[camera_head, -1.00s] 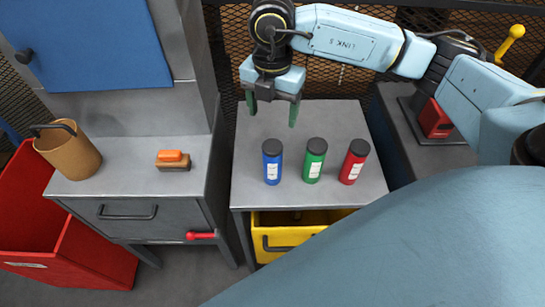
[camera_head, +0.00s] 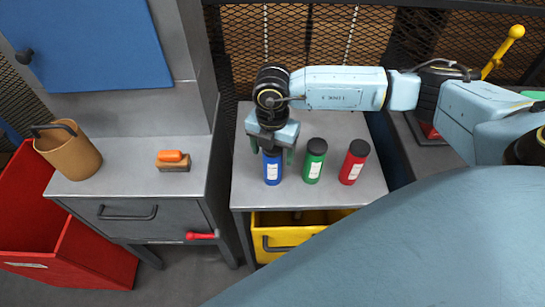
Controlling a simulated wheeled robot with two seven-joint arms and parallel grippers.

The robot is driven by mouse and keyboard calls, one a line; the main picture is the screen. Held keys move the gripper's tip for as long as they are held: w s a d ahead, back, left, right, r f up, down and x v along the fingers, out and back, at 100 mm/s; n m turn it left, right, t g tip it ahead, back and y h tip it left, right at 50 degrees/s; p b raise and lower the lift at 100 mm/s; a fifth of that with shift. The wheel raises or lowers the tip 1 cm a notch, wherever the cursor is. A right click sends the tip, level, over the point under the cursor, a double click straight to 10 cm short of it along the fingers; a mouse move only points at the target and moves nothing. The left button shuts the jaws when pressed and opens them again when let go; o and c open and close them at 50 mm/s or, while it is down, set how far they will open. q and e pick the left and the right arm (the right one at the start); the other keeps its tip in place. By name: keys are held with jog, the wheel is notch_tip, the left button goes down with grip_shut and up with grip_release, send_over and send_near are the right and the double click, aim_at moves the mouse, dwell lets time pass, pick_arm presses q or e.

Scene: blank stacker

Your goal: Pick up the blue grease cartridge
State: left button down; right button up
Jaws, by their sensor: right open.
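The blue grease cartridge (camera_head: 273,170) stands upright on the small grey table (camera_head: 315,197), leftmost of three cartridges with dark caps. My right gripper (camera_head: 272,153) points down over its top, open, with one finger on each side of the cap. The gripper hides most of the cap, and I cannot tell whether the fingers touch it. The green cartridge (camera_head: 314,164) stands upright just to the right, close to the right finger. The red cartridge (camera_head: 353,164) stands further right. My left gripper is not in view.
A yellow bin (camera_head: 290,226) sits under the table. At left, a grey cabinet top (camera_head: 120,160) holds a brown mug-like container (camera_head: 68,150) and an orange-topped brush (camera_head: 173,160). A red bin (camera_head: 85,250) stands on the floor. A mesh fence (camera_head: 330,40) runs behind.

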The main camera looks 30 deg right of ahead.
jog(key=shift+r, duration=0.1)
grip_shut()
dwell(0.4)
